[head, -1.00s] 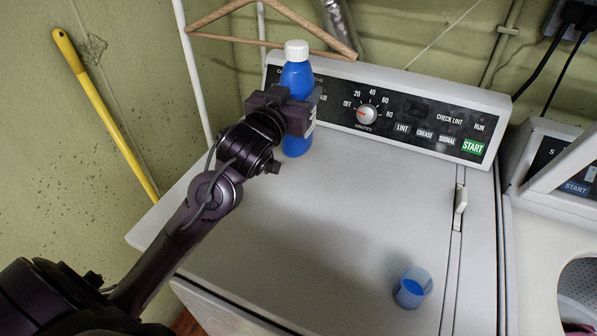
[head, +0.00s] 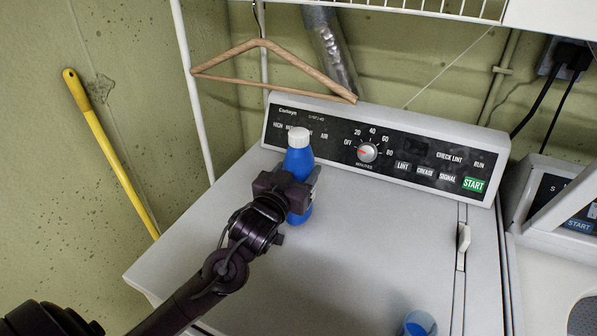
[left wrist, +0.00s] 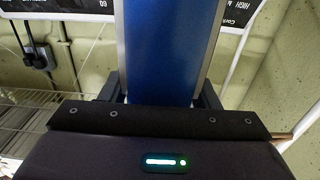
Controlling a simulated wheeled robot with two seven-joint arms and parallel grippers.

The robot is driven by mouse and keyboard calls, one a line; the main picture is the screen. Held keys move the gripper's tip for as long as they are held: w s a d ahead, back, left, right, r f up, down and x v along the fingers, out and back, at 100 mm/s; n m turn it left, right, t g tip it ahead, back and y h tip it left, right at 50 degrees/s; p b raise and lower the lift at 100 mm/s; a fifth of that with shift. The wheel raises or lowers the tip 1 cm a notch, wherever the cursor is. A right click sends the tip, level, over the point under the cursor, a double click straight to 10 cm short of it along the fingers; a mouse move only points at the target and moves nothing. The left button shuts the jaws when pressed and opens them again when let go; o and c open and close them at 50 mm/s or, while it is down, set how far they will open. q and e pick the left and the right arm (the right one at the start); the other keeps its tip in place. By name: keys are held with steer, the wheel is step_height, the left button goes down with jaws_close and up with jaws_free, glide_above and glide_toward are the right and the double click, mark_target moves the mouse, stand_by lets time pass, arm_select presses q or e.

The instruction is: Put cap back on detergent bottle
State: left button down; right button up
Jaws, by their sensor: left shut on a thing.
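A blue detergent bottle (head: 298,160) with a white cap (head: 298,137) on its top is upright over the left part of the dryer top, in front of the control panel. My left gripper (head: 287,190) is shut around the bottle's body from the front. In the left wrist view the blue body (left wrist: 168,50) stands between the fingers of my left gripper (left wrist: 160,92). I cannot tell whether the bottle's base touches the dryer top. A translucent cup with blue in it (head: 417,325) stands at the lower right, partly cut off. My right gripper is not in view.
The dryer top (head: 350,240) is clear between bottle and cup. The control panel (head: 400,150) rises behind the bottle. A wooden hanger (head: 265,45) hangs above it. A yellow handle (head: 110,150) leans on the left wall. A second machine (head: 560,200) stands right.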

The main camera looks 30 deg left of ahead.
arm_select(q)
steer(key=shift+f, duration=0.25)
steer(key=c, duration=0.5)
jaws_free()
steer(key=shift+f, duration=0.2)
steer(key=shift+s+r, duration=0.1)
steer(key=shift+r, duration=0.05)
steer(key=s+b, duration=0.2)
steer(key=s, duration=1)
steer(key=shift+d, duration=0.35)
